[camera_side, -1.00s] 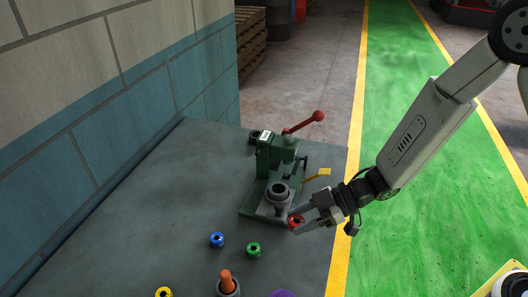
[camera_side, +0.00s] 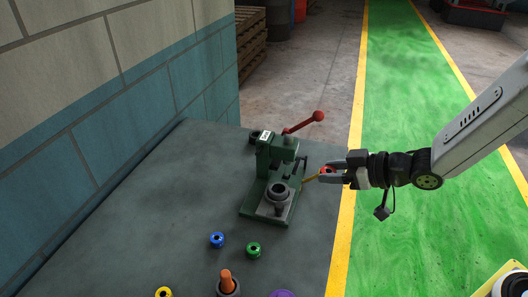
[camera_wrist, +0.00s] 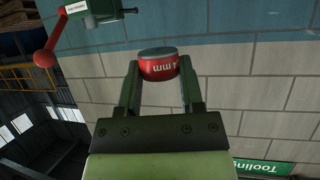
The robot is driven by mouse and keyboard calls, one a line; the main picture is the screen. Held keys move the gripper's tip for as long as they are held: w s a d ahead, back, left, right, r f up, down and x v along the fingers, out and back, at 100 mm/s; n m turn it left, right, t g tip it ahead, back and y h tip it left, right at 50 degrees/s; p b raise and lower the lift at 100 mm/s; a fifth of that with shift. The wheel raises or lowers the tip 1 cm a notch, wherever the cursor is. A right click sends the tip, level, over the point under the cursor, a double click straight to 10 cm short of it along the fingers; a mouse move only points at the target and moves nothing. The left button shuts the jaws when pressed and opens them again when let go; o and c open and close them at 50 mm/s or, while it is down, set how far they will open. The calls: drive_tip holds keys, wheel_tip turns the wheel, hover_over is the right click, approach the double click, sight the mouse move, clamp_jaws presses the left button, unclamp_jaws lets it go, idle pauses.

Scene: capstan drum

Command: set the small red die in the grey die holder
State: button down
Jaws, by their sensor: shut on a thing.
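My gripper (camera_side: 329,174) is shut on the small red die (camera_wrist: 158,66). In the wrist view the die sits between the two fingertips, with white lettering on its red side and a grey face. In the side view the red die (camera_side: 326,170) is small and partly covered by the fingers. It is held in the air to the right of the green press, near the yellow handle. The grey die holder (camera_side: 279,191) is a ring-shaped seat on the press base, and its opening looks empty. The gripper is above and to the right of it.
The green press (camera_side: 272,160) has a red-knobbed lever (camera_side: 305,123) above. A blue die (camera_side: 217,240), a green die (camera_side: 253,249) and a yellow die (camera_side: 164,292) stand on the grey table (camera_side: 150,190). An orange-topped peg (camera_side: 227,280) stands in front. The table's left part is clear.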

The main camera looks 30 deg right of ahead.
sight(281, 192)
drive_tip(key=shift+w, duration=0.15)
drive_tip(key=w+a+f, duration=0.1)
drive_tip(key=w+f, duration=0.1)
drive_tip(key=w, duration=0.2)
drive_tip(key=w+a+f, duration=0.1)
drive_tip(key=w+f, duration=0.2)
drive_tip(key=w+a+f, duration=0.1)
drive_tip(key=w+f, duration=0.2)
drive_tip(key=w, duration=0.1)
drive_tip(key=shift+w+a, duration=0.1)
drive_tip(key=shift+w, duration=0.25)
drive_tip(key=shift+w+a+f, duration=0.15)
drive_tip(key=shift+w+f, duration=0.4)
drive_tip(key=shift+f, duration=0.1)
drive_tip(key=shift+w+f, duration=0.3)
drive_tip(key=shift+f, duration=1.55)
drive_tip(key=shift+f, duration=0.6)
